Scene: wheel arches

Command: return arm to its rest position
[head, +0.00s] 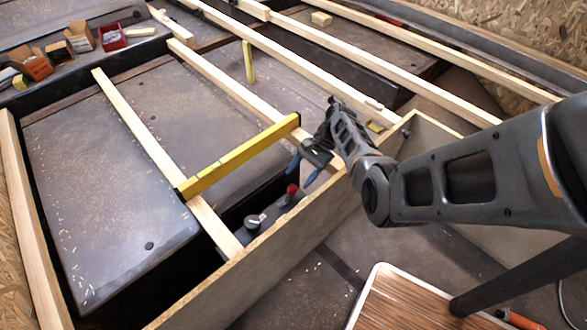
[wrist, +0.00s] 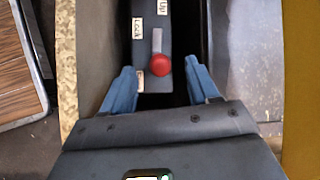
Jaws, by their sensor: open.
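My arm reaches in from the right in the head view, over the edge of a wooden frame. My gripper (head: 303,168) has two blue fingers and points down beside the frame's front board (head: 330,212). In the wrist view my gripper (wrist: 162,90) is open, its fingers apart with nothing held between them. A dark control box (wrist: 153,25) lies beyond and between the fingertips, with a red knob (wrist: 158,65) and white labels, two reading "Lock" and "Up". The red knob also shows in the head view (head: 292,189), just below the fingers, next to a grey round knob (head: 255,220).
A yellow spirit level (head: 240,158) spans the wooden slats close to my gripper. Several slats cross the dark panels. A wood-topped table (head: 415,303) stands at the lower right. Small boxes (head: 82,37) and a red bin (head: 111,37) sit at the far left.

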